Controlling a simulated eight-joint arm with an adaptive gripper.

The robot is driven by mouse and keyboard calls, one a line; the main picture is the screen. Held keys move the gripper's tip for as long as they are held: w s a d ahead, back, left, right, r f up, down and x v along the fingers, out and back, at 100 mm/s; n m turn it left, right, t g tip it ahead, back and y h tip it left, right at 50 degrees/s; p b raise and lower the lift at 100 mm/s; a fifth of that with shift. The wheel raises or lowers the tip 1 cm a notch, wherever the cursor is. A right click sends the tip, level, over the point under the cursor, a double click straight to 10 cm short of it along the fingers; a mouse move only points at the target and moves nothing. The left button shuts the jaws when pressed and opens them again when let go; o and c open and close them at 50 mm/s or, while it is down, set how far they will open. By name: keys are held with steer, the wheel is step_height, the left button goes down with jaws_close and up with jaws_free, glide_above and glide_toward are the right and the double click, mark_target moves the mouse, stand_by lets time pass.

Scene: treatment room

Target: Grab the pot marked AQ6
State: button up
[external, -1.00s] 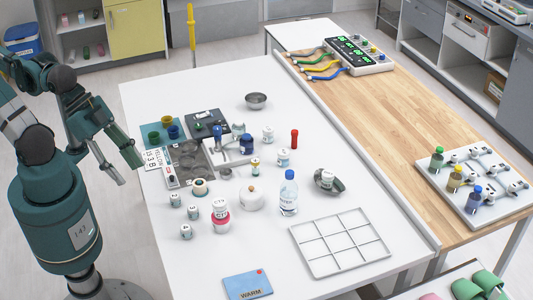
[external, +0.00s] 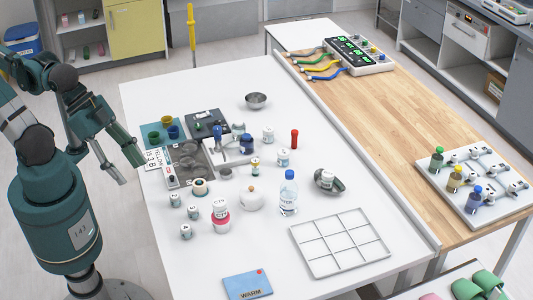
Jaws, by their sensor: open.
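Several small pots with white labels stand on the white table (external: 330,278). They include a labelled pot (external: 283,157) near the middle, one behind it (external: 268,135), and one lying in a metal dish (external: 327,180). Small pots stand at the front left (external: 193,212). Two pots marked CT, one white (external: 219,205) and one red and white (external: 221,222), stand close together, the white one behind. I cannot read AQ6 on any pot at this size.
A water bottle (external: 288,194) and a lidded white jar (external: 252,200) stand mid-table. A white grid tray (external: 390,250) lies at front right. A dark tray (external: 172,182) and blue-green mat (external: 151,133) lie near my gripper.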

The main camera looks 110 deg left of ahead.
steer(key=w+a+r+n+g+y, duration=0.15)
steer(key=w+a+n, duration=0.35)
steer(key=w+a, duration=0.8)
steer(key=n+g+h, duration=0.2)
steer(key=n+g, duration=0.4)
steer(key=n, duration=0.5)
glide_above(284, 152)
steer(key=shift+t+y, duration=0.25)
steer(key=f, duration=2.5)
steer(key=shift+w+d+f, duration=0.1)
steer(key=shift+d, duration=0.25)
steer(key=shift+a+f, duration=0.45)
steer(key=shift+f, duration=0.1)
steer(key=shift+f, duration=1.2)
